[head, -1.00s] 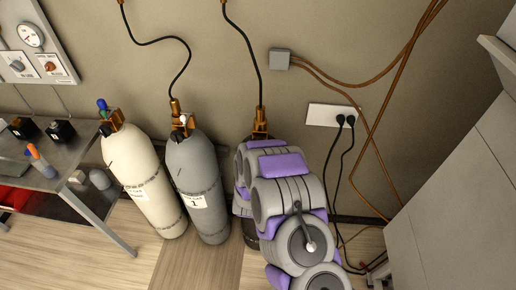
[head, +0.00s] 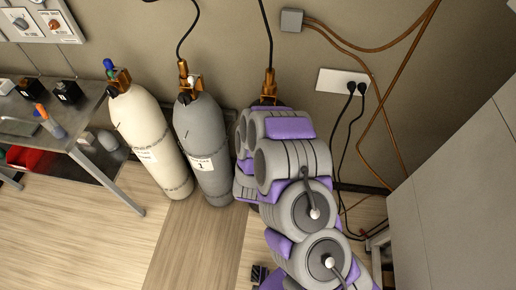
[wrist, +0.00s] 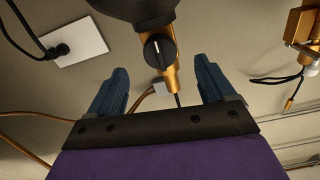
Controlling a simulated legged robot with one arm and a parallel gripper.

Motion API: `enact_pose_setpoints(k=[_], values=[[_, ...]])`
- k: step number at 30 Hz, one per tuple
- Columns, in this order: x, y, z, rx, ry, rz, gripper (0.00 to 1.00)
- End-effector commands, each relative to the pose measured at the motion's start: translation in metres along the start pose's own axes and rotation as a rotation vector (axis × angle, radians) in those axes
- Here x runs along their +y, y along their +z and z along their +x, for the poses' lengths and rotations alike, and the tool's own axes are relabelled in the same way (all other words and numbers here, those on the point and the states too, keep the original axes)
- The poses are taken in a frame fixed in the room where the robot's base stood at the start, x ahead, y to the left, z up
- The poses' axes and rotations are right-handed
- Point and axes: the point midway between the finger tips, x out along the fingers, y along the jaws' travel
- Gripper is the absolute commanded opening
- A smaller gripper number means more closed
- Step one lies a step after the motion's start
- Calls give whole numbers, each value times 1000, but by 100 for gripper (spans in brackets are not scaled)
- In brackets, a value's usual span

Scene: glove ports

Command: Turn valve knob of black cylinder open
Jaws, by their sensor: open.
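The black cylinder is mostly hidden behind my arm in the head view; its brass valve (head: 269,84) shows above the arm, with a black hose rising from it. In the wrist view the cylinder's dark rounded top (wrist: 133,8) is at the top edge. Its black valve knob (wrist: 159,50), with a pale line across it, sits on the brass valve body (wrist: 172,78). My gripper (wrist: 161,82) is open and empty. Its two blue fingers point towards the valve, one on each side in the picture; no contact shows. The gripper is hidden in the head view.
A grey cylinder (head: 203,140) and a cream cylinder (head: 150,135) stand to the left, by a metal table (head: 85,140). A white wall outlet (head: 343,81) with plugged black cords is at the right, near a grey cabinet (head: 455,190). Wooden floor is open in front.

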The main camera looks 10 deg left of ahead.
Motion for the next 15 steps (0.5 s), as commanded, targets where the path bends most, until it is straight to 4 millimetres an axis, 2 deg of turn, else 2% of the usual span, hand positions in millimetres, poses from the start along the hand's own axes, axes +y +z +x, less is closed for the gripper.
enact_pose_setpoints(k=[5,15], values=[[-3,2,-41,-3,-7,-3,83],[-3,-1,-81,-4,-4,-3,83]])
